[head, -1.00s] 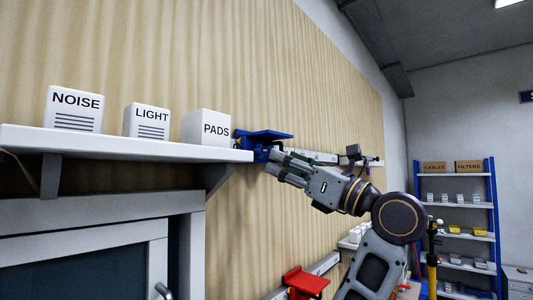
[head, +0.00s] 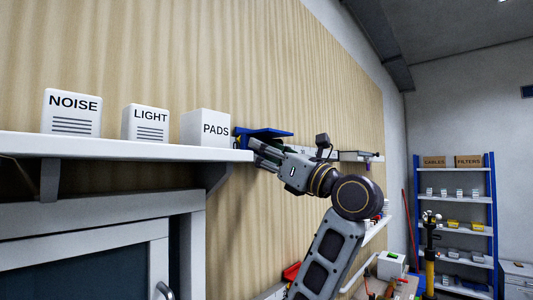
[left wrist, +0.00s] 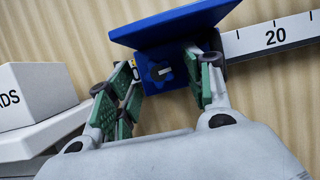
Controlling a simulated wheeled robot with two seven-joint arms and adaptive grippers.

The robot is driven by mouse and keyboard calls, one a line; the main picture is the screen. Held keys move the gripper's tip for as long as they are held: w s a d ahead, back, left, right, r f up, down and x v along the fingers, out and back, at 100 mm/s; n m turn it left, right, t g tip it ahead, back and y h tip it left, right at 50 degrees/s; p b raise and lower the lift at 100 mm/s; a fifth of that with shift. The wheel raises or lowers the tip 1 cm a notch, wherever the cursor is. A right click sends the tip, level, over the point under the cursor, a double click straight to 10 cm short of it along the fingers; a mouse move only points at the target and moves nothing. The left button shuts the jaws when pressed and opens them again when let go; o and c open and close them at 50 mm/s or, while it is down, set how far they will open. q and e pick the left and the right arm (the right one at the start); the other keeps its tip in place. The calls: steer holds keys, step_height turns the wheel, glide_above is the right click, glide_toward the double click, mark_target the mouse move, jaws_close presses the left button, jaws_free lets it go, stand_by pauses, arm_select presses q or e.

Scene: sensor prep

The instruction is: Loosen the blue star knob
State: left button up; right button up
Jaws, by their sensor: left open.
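The blue star knob (left wrist: 161,72), with a pale centre, sits on the front of a blue bracket under its flat blue plate (left wrist: 175,22). In the left wrist view it lies between the green-padded fingers of my left gripper (left wrist: 164,78). The fingers are open and spread to either side of the knob; I cannot tell whether either touches it. In the head view the blue bracket (head: 263,132) is on a wall rail just past the shelf end, and my left gripper (head: 262,153) is at its underside. The knob is hidden there. My right gripper is out of view.
A white shelf (head: 100,147) holds NOISE, LIGHT and PADS boxes (head: 206,129); its end is close to my left gripper. A marked rail (left wrist: 270,38) runs along the wooden wall. A red bracket (head: 291,271) is lower down. Blue racks (head: 490,220) stand far right.

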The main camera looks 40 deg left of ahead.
arm_select(q)
steer(key=c, duration=1.1)
steer(key=shift+o, duration=0.2)
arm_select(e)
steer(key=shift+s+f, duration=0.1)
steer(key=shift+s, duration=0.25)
arm_select(q)
steer(key=shift+w+n, duration=0.1)
steer(key=shift+n, duration=0.4)
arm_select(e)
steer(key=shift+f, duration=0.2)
arm_select(q)
steer(key=n+g+b, duration=0.1)
steer(key=n+g, duration=0.1)
steer(key=n, duration=0.1)
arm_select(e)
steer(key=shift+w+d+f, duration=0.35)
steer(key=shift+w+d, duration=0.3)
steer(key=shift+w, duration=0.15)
